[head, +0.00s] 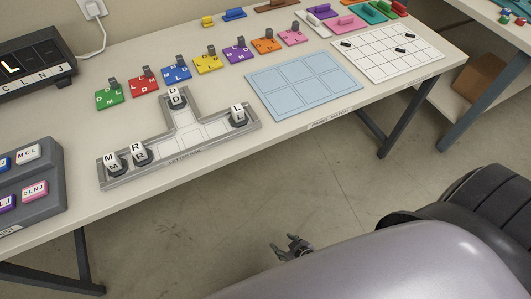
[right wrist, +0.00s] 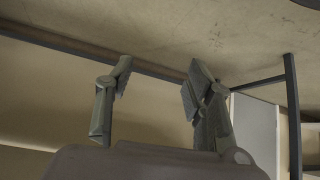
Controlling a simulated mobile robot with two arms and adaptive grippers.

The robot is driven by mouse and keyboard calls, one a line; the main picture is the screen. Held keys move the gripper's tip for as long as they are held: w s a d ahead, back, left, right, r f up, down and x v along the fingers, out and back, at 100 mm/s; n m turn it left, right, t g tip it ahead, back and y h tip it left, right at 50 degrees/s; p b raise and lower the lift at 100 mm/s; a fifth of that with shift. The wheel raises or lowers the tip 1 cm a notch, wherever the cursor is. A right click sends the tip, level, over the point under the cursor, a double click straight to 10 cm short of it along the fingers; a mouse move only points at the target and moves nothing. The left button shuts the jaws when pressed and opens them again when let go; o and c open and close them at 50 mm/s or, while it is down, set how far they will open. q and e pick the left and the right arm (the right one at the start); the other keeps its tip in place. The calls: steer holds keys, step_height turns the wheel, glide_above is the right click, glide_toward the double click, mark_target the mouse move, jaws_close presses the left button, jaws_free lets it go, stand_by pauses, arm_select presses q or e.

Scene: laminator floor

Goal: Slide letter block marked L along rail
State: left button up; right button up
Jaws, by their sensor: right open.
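The letter block marked L (head: 238,115) stands at the right end of the grey T-shaped rail (head: 187,137) on the table, in the head view. A block marked D (head: 176,97) stands at the end of the rail's back branch. Blocks marked M (head: 113,162) and R (head: 139,151) stand side by side at its left end. My right gripper (head: 292,244) is beyond the table's front edge, over the floor, well apart from the L block. In the right wrist view its two fingers (right wrist: 155,90) are spread with nothing between them. My left gripper is not in view.
A blue panel (head: 303,85) and a white grid board (head: 388,50) lie right of the rail. Several coloured lettered plates (head: 177,70) line up behind it. A grey tray (head: 35,190) of tiles is at left.

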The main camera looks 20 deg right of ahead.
steer(key=w+a+r+t, duration=0.1)
steer(key=w+r+t, duration=0.2)
steer(key=w+r, duration=0.5)
steer(key=w+a+r+t, duration=0.1)
steer(key=w+r+t, duration=0.2)
steer(key=r, duration=0.9)
steer(key=m+t+h, duration=0.1)
steer(key=m+t, duration=0.1)
steer(key=t, duration=0.2)
glide_toward(240, 113)
steer(key=s, duration=0.6)
steer(key=shift+a+p, duration=0.1)
steer(key=shift+p, duration=0.35)
steer(key=shift+w, duration=0.15)
steer(key=w, duration=1.1)
steer(key=w+p, duration=0.1)
steer(key=w, duration=0.5)
steer(key=shift+w+a, duration=0.1)
steer(key=shift+a, duration=0.2)
steer(key=shift+c, duration=0.4)
jaws_close()
